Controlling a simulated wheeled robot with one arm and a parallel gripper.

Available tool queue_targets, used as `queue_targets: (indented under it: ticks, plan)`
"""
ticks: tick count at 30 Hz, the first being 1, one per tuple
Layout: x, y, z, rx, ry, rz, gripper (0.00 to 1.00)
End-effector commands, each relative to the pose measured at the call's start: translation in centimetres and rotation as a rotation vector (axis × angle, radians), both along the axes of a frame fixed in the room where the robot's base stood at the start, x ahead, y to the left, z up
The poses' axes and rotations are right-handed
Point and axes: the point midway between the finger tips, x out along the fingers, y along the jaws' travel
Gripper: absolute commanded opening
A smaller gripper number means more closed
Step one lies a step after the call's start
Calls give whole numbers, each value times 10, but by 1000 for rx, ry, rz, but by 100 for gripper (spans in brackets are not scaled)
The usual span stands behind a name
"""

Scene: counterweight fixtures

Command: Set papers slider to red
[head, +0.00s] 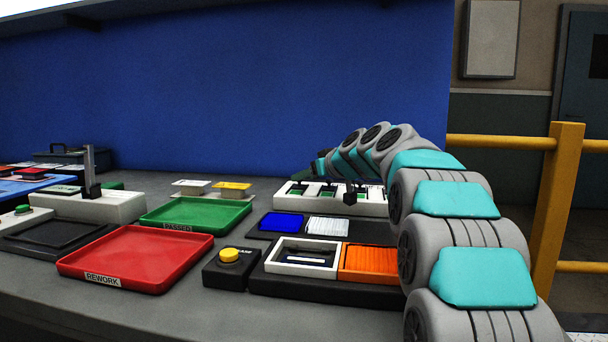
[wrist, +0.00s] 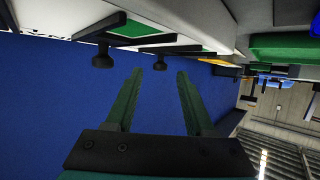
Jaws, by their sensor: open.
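A long white fixture (head: 375,209) with several dark slider knobs stands at the back right of the bench in the head view. Green patches show along its slots, but I cannot read which slider is papers. In the wrist view, the fixture appears at the top, with one black knob (wrist: 103,60) left of my gripper and another black knob (wrist: 162,65) in line with the gap between the fingers. My gripper (wrist: 160,74) is open, with its two green fingers apart. I see no contact with either knob. The head view largely hides the gripper behind my arm.
A red rework tray (head: 135,262), a green passed tray (head: 195,216) and a yellow button box (head: 230,264) stand left of my arm. An orange bin (head: 370,262) and blue bin (head: 282,222) lie before the fixture. A blue wall (head: 250,80) rises behind.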

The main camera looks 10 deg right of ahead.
Motion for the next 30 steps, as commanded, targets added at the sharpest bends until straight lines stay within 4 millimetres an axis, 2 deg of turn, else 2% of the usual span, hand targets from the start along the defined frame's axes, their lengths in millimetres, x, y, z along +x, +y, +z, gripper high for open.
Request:
queue_targets:
  ticks: [6,14,27,29,30]
  plan:
    - [14,6,-5,-2,-2,0,54]
    - [15,6,-6,0,-2,-1,54]
    - [15,6,-6,-1,-1,-1,7]
    - [15,6,-6,-1,-1,-1,0]
    - [15,6,-6,-1,-1,-1,0]
